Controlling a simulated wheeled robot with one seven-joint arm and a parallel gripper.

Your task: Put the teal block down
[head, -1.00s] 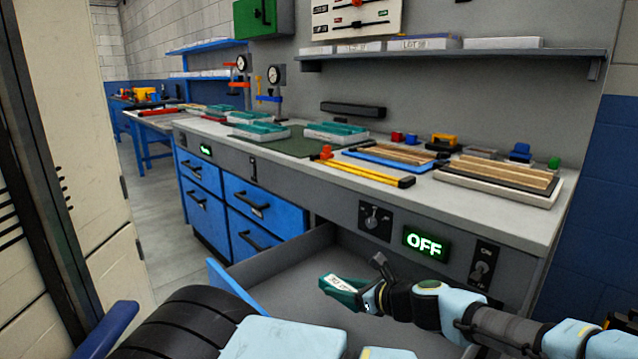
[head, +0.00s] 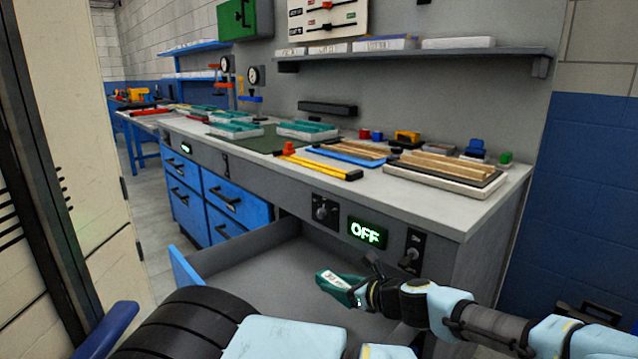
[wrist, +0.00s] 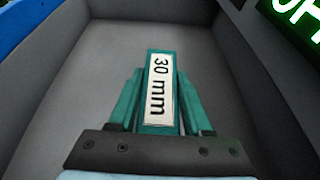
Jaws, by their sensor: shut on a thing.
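The teal block (head: 335,281) has a white label, and in the wrist view the block (wrist: 148,131) reads "30 mm". My gripper (head: 356,290) is shut on it, with a teal finger on each side of the block in the wrist view (wrist: 160,105). The block is over the open drawer (head: 240,262), whose grey floor and walls surround it in the wrist view (wrist: 225,110). I cannot tell how high the block is above the drawer floor.
The bench top (head: 440,211) above the drawer holds wooden strips on trays (head: 450,168), a yellow-black bar (head: 318,168) and teal pieces on white trays (head: 306,130). A lit "OFF" sign (head: 367,232) and switches are on the bench front. The drawer floor around the block looks clear.

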